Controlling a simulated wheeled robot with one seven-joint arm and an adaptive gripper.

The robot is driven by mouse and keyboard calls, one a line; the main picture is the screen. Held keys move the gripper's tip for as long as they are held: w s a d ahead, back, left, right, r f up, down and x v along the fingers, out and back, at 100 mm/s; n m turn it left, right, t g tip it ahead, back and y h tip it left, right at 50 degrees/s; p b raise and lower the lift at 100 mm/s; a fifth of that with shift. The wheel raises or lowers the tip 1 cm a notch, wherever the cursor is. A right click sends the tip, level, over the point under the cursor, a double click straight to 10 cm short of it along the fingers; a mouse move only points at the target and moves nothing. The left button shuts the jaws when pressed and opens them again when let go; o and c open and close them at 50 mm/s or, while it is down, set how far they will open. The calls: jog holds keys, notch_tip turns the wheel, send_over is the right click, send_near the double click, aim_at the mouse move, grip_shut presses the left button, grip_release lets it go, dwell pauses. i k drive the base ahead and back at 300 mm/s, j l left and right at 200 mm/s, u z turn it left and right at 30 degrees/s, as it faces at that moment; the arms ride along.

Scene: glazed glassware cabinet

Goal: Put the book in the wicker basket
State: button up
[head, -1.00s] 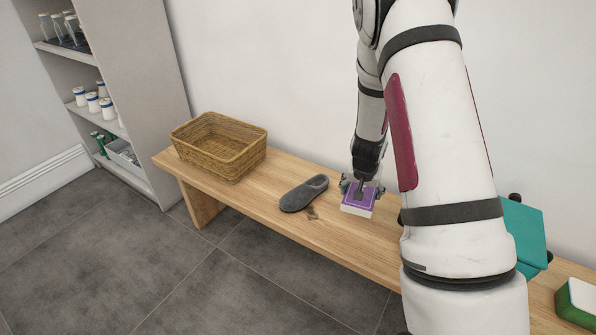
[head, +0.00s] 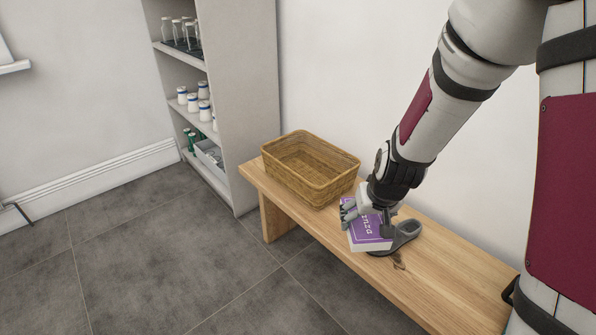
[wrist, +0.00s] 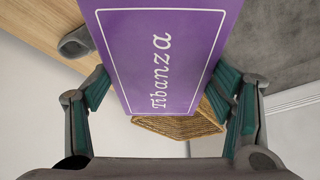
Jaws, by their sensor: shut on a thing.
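The book (head: 367,225) has a purple cover with white lettering and pale page edges. My gripper (head: 368,210) is shut on it and holds it above the bench, in front of the grey slipper. In the wrist view the book (wrist: 165,50) fills the middle, with the fingers of my gripper (wrist: 165,100) on its two sides. The wicker basket (head: 297,187) stands upright on the left end of the bench, and its visible inside is empty. The book is to the right of the basket, outside it. Part of the basket (wrist: 180,126) shows beyond the book in the wrist view.
The wooden bench (head: 455,262) runs along the wall. A shelf unit (head: 250,110) with glassware stands behind the basket. The floor in front is clear.

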aim_at(315, 184)
jog(key=i+j, duration=1.4)
jog(key=i, duration=0.15)
